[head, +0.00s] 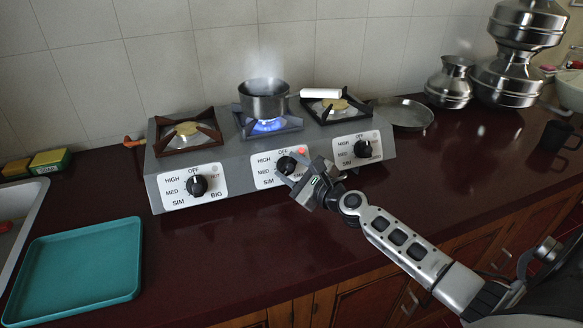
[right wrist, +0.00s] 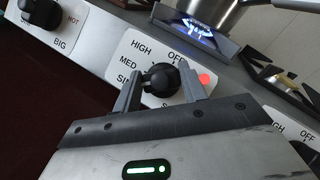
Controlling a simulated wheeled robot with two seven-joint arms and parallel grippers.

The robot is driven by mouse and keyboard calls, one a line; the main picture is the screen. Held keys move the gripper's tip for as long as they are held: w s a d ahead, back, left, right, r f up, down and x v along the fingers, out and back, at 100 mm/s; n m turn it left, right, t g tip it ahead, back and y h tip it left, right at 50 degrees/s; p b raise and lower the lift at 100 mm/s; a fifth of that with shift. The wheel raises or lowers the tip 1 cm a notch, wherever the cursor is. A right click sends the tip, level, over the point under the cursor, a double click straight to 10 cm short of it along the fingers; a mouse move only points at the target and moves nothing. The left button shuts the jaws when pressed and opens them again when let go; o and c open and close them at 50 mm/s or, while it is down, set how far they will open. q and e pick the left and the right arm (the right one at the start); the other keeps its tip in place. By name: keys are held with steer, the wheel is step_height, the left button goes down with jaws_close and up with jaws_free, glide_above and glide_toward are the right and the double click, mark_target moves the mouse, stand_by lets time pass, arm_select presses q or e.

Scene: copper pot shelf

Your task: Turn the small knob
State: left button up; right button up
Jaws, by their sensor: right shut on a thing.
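The grey stove (head: 230,185) has three black knobs on white dial plates. The middle knob (head: 286,165) sits below the lit middle burner, with a red light beside it. My right gripper (head: 296,171) is at this knob. In the right wrist view its two fingers (right wrist: 160,92) stand on either side of the round black middle knob (right wrist: 161,80) and are shut on it. The dial reads HIGH, MED, SIM and OFF; its lower right lettering is mostly hidden by the gripper. The left knob (head: 197,186) is marked BIG. The right knob (head: 363,148) is free. My left gripper is out of view.
A steaming pot (head: 264,104) with a white handle stands over the blue flame (head: 267,126). Left and right burners are unlit. A shallow metal pan (head: 402,113) and metal vessels (head: 450,84) stand at right. A teal tray (head: 75,270) lies front left. The counter before the stove is clear.

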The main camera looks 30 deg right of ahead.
steer(key=shift+f, duration=0.1)
steer(key=o, duration=1)
steer(key=s+b, duration=0.1)
steer(key=s, duration=0.3)
steer(key=s+d+b, duration=0.1)
steer(key=s, duration=0.4)
steer(key=s+d+b, duration=0.1)
steer(key=s, duration=0.4)
steer(key=shift+s+r, duration=0.4)
steer(key=shift+s, duration=0.45)
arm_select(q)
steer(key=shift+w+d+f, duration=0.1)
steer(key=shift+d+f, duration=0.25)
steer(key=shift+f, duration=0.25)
arm_select(e)
steer(key=shift+s+r, duration=0.1)
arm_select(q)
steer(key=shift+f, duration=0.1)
